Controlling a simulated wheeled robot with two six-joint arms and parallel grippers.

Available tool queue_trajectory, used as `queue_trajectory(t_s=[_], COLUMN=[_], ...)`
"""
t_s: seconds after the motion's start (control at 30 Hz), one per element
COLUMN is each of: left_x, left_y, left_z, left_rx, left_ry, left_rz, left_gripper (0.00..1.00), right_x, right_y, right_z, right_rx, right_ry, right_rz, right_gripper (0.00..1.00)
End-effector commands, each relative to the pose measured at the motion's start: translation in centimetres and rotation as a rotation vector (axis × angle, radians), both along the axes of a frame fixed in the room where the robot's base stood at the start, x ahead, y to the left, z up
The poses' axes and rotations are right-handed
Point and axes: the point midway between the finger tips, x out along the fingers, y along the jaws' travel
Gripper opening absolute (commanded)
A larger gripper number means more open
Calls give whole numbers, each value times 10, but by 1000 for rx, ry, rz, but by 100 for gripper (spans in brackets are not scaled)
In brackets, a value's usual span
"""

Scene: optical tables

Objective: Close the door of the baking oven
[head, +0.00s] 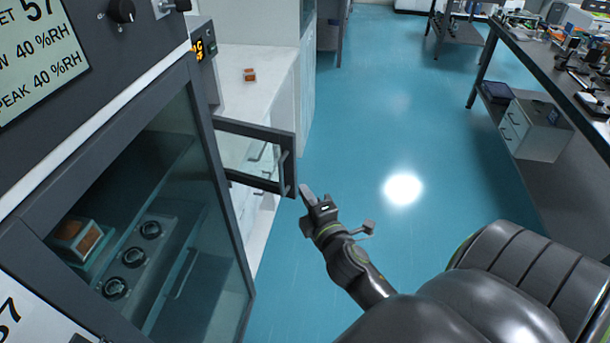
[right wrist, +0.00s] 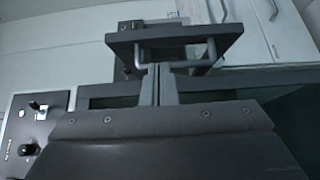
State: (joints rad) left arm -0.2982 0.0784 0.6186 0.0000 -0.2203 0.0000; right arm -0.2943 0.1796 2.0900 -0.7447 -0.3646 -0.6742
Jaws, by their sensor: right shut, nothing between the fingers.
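The baking oven's door (head: 292,150) stands open in the head view, a dark frame around a glass pane with a bar handle (head: 284,173). It juts out to the right over the floor. The oven (head: 205,60) is mostly hidden behind a tall cabinet, with only its lit orange display end showing. My right gripper (head: 306,194) is shut and empty, just right of the door's lower free corner. In the right wrist view the shut fingers (right wrist: 158,82) point at the dark door frame (right wrist: 225,32) and its handle. I cannot tell whether they touch. My left gripper is out of view.
A tall glass-fronted cabinet (head: 225,220) with a humidity display fills the left. A white bench (head: 260,60) with a small orange-brown block (head: 249,75) is behind the door. The blue floor (head: 400,130) is clear. A dark equipment table (head: 545,70) stands at right.

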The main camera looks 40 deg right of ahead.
Motion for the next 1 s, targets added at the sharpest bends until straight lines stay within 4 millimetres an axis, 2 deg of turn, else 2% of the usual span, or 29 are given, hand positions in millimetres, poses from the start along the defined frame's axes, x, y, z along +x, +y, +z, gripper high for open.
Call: queue_trajectory(t_s=[0.13, 0.4, 0.6, 1.0], left_x=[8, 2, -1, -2], left_y=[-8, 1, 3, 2], left_z=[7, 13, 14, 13], left_rx=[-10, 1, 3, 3], left_ry=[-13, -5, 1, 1], left_rz=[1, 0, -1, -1], left_gripper=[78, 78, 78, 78], right_x=[28, 66, 76, 76], right_y=[-8, -18, -21, -22], right_z=[3, 1, 0, -1], right_rx=[-2, 0, 1, 1], right_ry=[0, 0, 1, 2], right_rz=[0, 0, 0, 3], right_gripper=[0, 0, 0, 0])
